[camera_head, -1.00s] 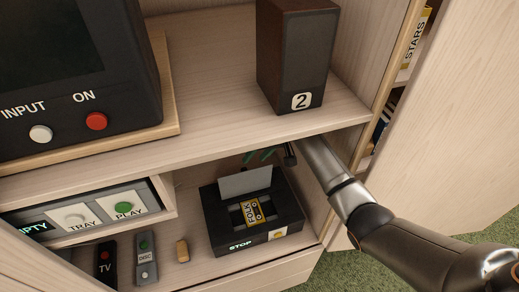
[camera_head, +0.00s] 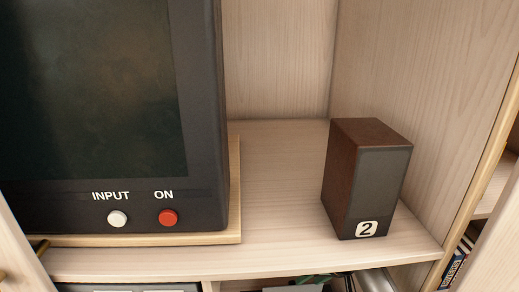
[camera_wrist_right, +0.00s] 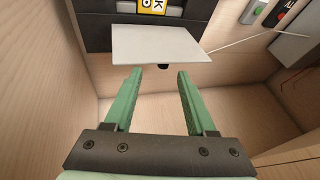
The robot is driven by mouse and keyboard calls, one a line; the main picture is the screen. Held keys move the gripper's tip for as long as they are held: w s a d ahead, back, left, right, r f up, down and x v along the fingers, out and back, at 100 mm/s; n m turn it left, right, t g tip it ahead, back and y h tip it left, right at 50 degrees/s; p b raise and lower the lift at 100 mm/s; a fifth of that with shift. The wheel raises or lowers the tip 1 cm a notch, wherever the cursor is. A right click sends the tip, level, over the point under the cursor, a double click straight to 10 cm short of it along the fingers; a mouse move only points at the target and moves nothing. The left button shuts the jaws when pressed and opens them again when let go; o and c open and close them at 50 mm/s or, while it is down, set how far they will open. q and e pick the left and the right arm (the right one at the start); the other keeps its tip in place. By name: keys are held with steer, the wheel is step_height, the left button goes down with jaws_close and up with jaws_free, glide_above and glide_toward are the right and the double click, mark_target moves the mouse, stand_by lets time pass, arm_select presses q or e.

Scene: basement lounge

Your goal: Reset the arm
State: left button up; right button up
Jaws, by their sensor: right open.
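My right gripper (camera_head: 312,281) shows only partly at the bottom edge of the head view, as green fingers under the shelf. In the right wrist view its two green fingers (camera_wrist_right: 160,76) are spread apart with nothing between them. Just beyond the fingertips is the raised pale grey lid (camera_wrist_right: 160,44) of a black deck (camera_wrist_right: 95,35); I cannot tell whether they touch. A cassette with a yellow label (camera_wrist_right: 153,5) lies behind the lid. A bit of my right arm (camera_head: 376,281) shows at the bottom of the head view. My left gripper is not in view.
A television (camera_head: 205,130) with a white INPUT button (camera_head: 117,219) and a red ON button (camera_head: 168,218) stands on the upper shelf (camera_head: 285,258). A speaker marked 2 (camera_head: 345,180) stands to its right. Wooden compartment walls (camera_wrist_right: 35,75) surround the right gripper closely.

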steer(key=s+f+t, duration=0.3)
steer(key=s+f, duration=0.9)
steer(key=s, duration=0.1)
steer(key=s+n+t+h, duration=0.1)
steer(key=s+t, duration=0.1)
steer(key=s, duration=1.2)
steer(key=shift+s+d, duration=0.4)
steer(key=shift+c, duration=0.5)
